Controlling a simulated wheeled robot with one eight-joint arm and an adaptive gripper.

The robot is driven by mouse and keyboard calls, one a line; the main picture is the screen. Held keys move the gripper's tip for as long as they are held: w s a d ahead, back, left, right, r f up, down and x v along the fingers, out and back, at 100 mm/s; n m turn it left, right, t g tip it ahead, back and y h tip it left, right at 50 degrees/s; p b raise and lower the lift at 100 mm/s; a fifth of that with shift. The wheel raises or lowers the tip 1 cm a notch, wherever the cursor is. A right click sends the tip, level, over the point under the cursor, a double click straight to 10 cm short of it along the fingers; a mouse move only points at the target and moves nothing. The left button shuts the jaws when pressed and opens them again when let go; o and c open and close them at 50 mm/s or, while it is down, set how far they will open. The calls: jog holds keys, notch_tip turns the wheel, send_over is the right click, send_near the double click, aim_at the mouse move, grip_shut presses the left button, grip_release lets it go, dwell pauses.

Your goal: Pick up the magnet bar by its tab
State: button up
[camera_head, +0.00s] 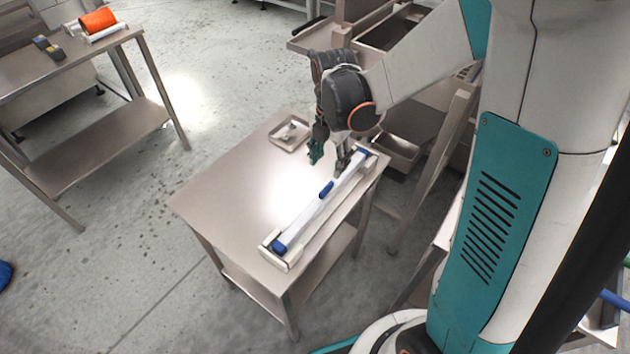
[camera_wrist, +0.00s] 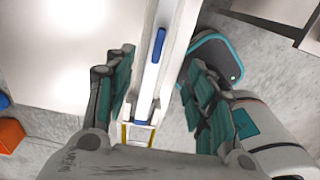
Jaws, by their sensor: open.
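The magnet bar (camera_head: 305,214) is a long pale bar with blue ends, lying in a shallow white holder (camera_head: 291,264) along the right side of a steel table (camera_head: 222,196). Its blue tab (camera_head: 327,189) stands at mid-length. In the wrist view the bar (camera_wrist: 149,83) runs up the middle, with the tab (camera_wrist: 158,45) near the top. My gripper (camera_head: 328,165) is open above the table, close to the tab and toward the far end of the bar. In the wrist view its teal fingers (camera_wrist: 157,68) are spread on either side of the bar, with nothing between them gripped.
A small tray (camera_head: 291,132) with a small item stands at the table's back corner. The table's left part is bare. Another steel table (camera_head: 60,62) at left bears an orange roll (camera_head: 98,21). Steel shelving with bins (camera_head: 396,150) stands close behind, right of the gripper.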

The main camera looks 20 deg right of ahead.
aim_at(326, 188)
notch_tip(326, 188, down, 8)
jog(key=b, duration=0.2)
jog(key=shift+b, duration=0.3)
notch_tip(326, 188, down, 5)
jog(key=b, duration=0.2)
jog(key=shift+a+f+b, duration=0.1)
jog(key=shift+a+b, duration=0.05)
jog(key=shift+b, duration=0.15)
grip_shut()
